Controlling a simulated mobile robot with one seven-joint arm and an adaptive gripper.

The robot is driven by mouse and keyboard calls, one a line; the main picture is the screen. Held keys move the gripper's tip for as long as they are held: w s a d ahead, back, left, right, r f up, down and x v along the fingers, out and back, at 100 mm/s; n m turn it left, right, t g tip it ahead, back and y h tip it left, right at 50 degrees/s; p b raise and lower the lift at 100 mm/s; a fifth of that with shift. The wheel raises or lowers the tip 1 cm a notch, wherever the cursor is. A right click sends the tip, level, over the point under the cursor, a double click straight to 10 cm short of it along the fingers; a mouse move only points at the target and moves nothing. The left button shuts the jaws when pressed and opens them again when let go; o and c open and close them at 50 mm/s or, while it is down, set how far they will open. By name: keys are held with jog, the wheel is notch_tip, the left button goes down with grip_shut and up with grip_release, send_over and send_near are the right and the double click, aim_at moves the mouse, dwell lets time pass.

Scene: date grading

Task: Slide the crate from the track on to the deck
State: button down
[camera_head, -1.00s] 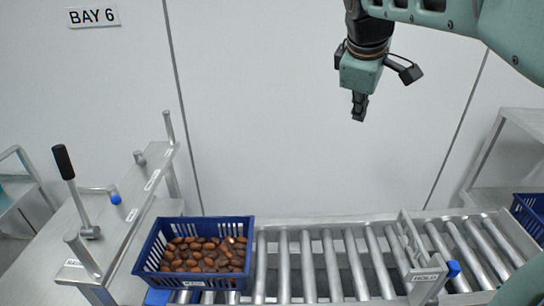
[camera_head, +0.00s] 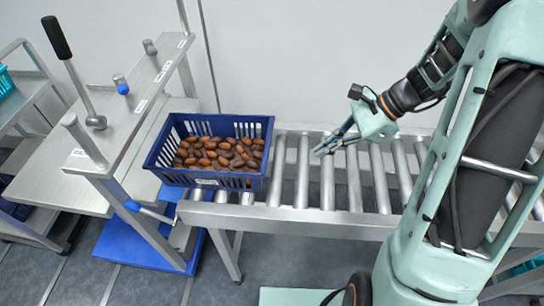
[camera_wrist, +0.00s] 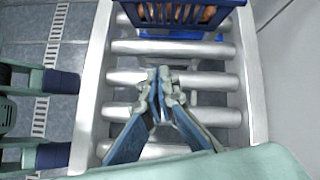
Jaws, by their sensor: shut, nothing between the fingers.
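The blue crate (camera_head: 262,180) is full of brown dates and sits at the left end of the roller track (camera_head: 310,196), against the metal deck (camera_head: 66,170). Its near edge shows at the top of the wrist view (camera_wrist: 185,22). My gripper (camera_head: 320,152) is shut and empty. It is above the rollers to the right of the crate, apart from it. In the wrist view my gripper's fingertips (camera_wrist: 164,74) meet over the rollers, with a gap of bare roller between them and the crate.
A black-handled lever (camera_head: 68,60) stands on the deck. A blue platform (camera_head: 150,248) is on the floor below. Rollers right of the crate are bare. A teal crate (camera_head: 5,82) stands far left.

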jog(key=a+f+m, duration=0.1)
jog(key=a+f, duration=0.2)
jog(key=a+f+m+y+b, duration=0.1)
jog(key=a+f, duration=0.1)
jog(key=a, duration=0.2)
jog(key=w+a+f+m, duration=0.1)
jog(key=a+f, duration=0.2)
jog(key=a, duration=0.1)
jog(key=shift+f+m+t+b, duration=0.3)
jog(key=shift+f+b, duration=0.05)
jog(key=shift+a, duration=0.5)
